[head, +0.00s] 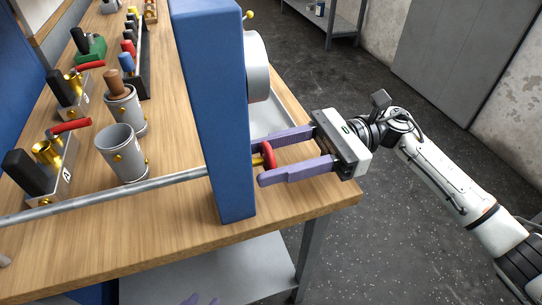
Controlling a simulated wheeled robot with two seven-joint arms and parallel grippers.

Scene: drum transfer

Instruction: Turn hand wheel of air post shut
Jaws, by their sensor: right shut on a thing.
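A small red hand wheel (268,155) on a brass stem sticks out to the right of a tall blue post (215,100). My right gripper (262,163) reaches in from the right, with its two purple fingers on either side of the wheel, shut on it. The post hides part of the stem. Only small purple tips of my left gripper (202,300) show at the bottom edge, well away from the wheel; its opening is unclear.
A grey pipe (110,196) runs left from the post over the wooden table (165,220). Grey cups (122,153), red-levered brass valve blocks (48,165) and several coloured-handled tools (127,62) stand left. A round grey part (258,68) sits behind the post. Open floor lies right.

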